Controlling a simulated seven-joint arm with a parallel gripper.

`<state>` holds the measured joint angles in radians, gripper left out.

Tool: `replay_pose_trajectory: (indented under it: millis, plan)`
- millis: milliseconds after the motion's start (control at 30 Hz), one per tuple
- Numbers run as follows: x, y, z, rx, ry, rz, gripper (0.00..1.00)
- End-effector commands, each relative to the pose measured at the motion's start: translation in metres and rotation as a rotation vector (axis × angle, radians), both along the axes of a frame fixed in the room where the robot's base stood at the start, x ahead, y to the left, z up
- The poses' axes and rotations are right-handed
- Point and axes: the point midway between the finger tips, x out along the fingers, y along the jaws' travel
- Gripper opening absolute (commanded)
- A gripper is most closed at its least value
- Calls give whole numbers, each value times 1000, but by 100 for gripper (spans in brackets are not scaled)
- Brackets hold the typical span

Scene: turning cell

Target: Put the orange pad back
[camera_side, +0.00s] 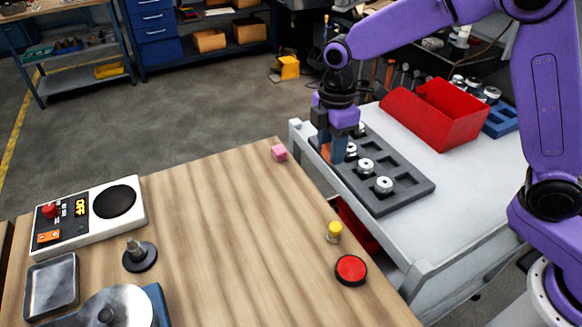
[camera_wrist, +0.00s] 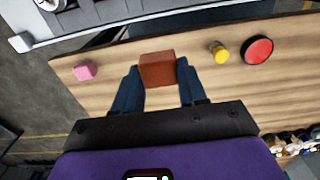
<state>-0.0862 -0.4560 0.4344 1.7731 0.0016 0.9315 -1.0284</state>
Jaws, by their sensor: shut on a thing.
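The orange pad (camera_wrist: 158,70), a brownish-orange block, is held between the two blue-grey fingers of my gripper (camera_wrist: 159,84) in the wrist view. In the side view my gripper (camera_side: 334,145) points down at the far left end of the dark slotted tray (camera_side: 407,171). The pad (camera_side: 326,152) shows there beside the fingers, partly hidden by them. I cannot tell its height above the tray or the cart edge.
The tray holds several silver parts and has empty pockets on a white cart (camera_side: 450,195). A red bin (camera_side: 440,115) stands behind. On the wooden table are a pink cube (camera_side: 279,152), a yellow knob (camera_side: 334,232), a red button (camera_side: 351,270) and a control box (camera_side: 90,215) marked OFF.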

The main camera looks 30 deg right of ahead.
Motion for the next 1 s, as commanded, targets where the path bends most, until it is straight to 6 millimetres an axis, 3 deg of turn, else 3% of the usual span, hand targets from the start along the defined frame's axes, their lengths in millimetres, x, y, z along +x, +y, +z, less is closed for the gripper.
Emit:
replay_pose_trajectory:
  millis: [367,500,700,1000]
  plan:
    - [59,26,-31,-1,2,0,8]
    - [74,33,-53,-1,2,0,8]
    - [91,41,-74,0,0,1,8]
    - [100,45,-87,0,1,1,8]
